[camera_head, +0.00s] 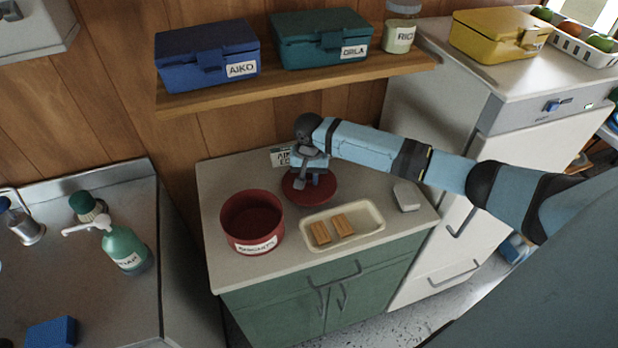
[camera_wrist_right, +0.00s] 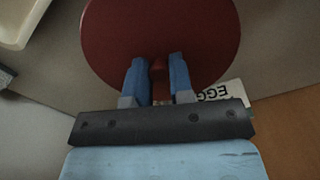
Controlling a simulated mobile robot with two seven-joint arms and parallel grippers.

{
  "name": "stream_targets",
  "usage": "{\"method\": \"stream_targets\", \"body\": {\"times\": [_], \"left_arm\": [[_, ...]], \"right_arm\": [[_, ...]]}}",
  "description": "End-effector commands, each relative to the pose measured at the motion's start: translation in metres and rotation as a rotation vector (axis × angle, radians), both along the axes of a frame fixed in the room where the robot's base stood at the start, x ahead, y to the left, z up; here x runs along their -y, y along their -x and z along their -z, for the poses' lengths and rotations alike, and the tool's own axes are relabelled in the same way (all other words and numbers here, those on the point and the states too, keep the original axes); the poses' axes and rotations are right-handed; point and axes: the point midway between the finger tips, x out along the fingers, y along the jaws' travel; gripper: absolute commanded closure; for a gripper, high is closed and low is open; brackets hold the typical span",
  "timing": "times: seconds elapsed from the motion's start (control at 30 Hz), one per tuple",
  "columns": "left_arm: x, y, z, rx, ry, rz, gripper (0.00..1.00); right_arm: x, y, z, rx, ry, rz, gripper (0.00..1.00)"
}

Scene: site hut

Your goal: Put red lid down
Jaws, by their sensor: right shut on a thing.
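The red lid (camera_head: 318,195) is a flat disc over the back of the counter, behind the tray. My right gripper (camera_head: 311,178) is above it, shut on its small red knob. In the right wrist view, the blue fingers (camera_wrist_right: 158,72) stand on both sides of the knob and the lid (camera_wrist_right: 205,30) fills the upper middle. I cannot tell whether the lid touches the counter. A round, open red pot (camera_head: 240,214) with a white label stands to the left of the lid. My left gripper is not in view.
A cream tray (camera_head: 369,212) with two orange-brown blocks lies in front of the lid on the counter (camera_head: 220,170). A white object (camera_head: 407,195) lies to its right. A label card (camera_head: 281,157) reading partly "EGG" (camera_wrist_right: 215,93) stands behind the lid. A shelf (camera_head: 300,79) with boxes hangs above.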

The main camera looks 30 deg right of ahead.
Motion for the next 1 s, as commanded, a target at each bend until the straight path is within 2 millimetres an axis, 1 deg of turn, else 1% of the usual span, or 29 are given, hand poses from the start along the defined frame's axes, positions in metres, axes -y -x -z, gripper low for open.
{"method": "stream_targets", "body": {"times": [0.03,0.13,0.37,0.63,0.67,0.7,0.77,1.0], "left_arm": [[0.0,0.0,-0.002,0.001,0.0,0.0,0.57],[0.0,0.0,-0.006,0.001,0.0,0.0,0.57],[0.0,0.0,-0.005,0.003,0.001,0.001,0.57],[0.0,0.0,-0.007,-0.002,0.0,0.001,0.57],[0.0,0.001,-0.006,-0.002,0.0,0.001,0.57],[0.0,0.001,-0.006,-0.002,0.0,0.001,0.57],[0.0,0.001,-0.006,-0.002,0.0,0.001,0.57],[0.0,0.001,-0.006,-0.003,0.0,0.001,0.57]], "right_arm": [[0.0,0.001,0.008,-0.003,0.002,0.0,1.0],[0.001,-0.004,0.013,0.0,0.001,0.0,1.0],[0.001,-0.003,0.014,0.0,0.001,0.0,1.0],[0.0,-0.003,0.022,0.0,0.0,0.0,1.0],[0.001,-0.003,0.022,0.0,0.0,0.0,0.74],[0.001,-0.003,0.022,0.001,0.001,0.0,0.65],[0.001,-0.003,0.022,0.001,0.001,0.0,0.53],[0.001,-0.003,0.022,0.0,0.001,0.0,0.53]]}}
